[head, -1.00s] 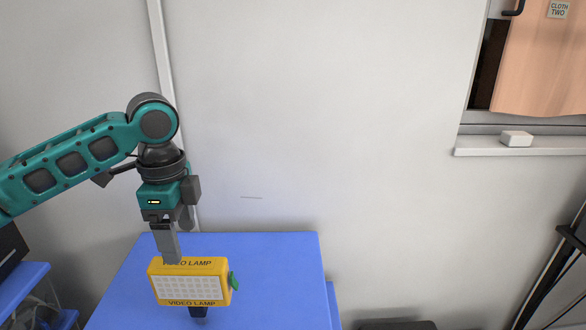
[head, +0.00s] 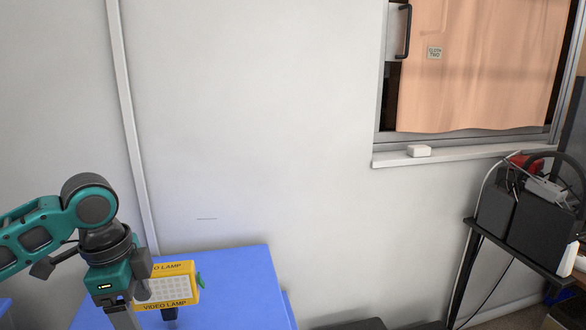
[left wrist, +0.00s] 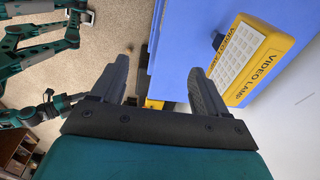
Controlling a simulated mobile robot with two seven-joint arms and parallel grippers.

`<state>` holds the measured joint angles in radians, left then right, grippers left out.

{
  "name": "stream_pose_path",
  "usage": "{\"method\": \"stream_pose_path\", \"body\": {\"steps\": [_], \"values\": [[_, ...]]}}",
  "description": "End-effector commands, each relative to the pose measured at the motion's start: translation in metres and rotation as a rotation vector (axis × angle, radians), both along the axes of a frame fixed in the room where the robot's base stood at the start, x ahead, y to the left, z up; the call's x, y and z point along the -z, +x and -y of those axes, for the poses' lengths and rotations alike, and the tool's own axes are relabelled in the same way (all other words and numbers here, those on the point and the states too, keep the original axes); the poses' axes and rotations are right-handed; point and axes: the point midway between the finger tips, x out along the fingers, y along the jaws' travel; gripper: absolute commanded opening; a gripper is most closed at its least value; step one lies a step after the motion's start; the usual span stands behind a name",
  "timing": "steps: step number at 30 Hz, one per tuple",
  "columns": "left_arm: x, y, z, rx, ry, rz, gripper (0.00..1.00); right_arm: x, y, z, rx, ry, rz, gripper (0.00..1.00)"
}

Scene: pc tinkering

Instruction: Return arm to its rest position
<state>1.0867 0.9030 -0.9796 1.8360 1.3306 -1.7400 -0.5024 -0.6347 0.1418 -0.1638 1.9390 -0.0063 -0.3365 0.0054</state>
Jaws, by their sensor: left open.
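The yellow video lamp (head: 183,268) stands on the blue surface at the lower left of the head view, with a green knob on its right side. It also shows at the upper right of the left wrist view (left wrist: 262,64). My left gripper (head: 122,318) is just left of the lamp and in front of it, pointing down, its tips cut off by the frame. In the left wrist view my left gripper (left wrist: 163,72) is open with nothing between its fingers, and the lamp is apart from them. Teal arm parts of mine show at that view's left; whether the right gripper is among them is unclear.
The blue tabletop (head: 245,285) is bare right of the lamp. A window with a peach cloth (head: 470,70) and a white block (head: 419,151) on its sill is at upper right. A dark stand with black boxes (head: 535,225) is at the right.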

Motion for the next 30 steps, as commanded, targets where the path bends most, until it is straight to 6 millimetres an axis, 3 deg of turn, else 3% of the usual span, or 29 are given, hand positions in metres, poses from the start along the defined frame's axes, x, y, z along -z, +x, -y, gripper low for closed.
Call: {"method": "stream_pose_path", "body": {"steps": [6, 12, 18, 24, 30], "values": [[0.056, 0.01, 0.054, -0.055, -0.154, 0.096, 0.75, -0.008, 0.01, 0.0, 0.001, 0.0, 0.024, 0.43], [0.108, 0.011, 0.108, -0.18, -0.36, 0.206, 0.75, -0.009, 0.008, 0.0, 0.001, 0.001, 0.019, 0.43], [0.15, -0.001, 0.139, -0.372, -0.554, 0.308, 0.75, -0.009, 0.007, 0.001, 0.001, 0.0, 0.016, 0.43], [0.186, -0.025, 0.14, -0.594, -0.679, 0.409, 0.75, -0.01, 0.005, 0.001, 0.002, 0.0, 0.011, 0.43], [0.221, -0.068, 0.115, -0.817, -0.718, 0.519, 0.75, -0.011, 0.005, 0.001, 0.002, 0.0, 0.011, 0.43]]}}
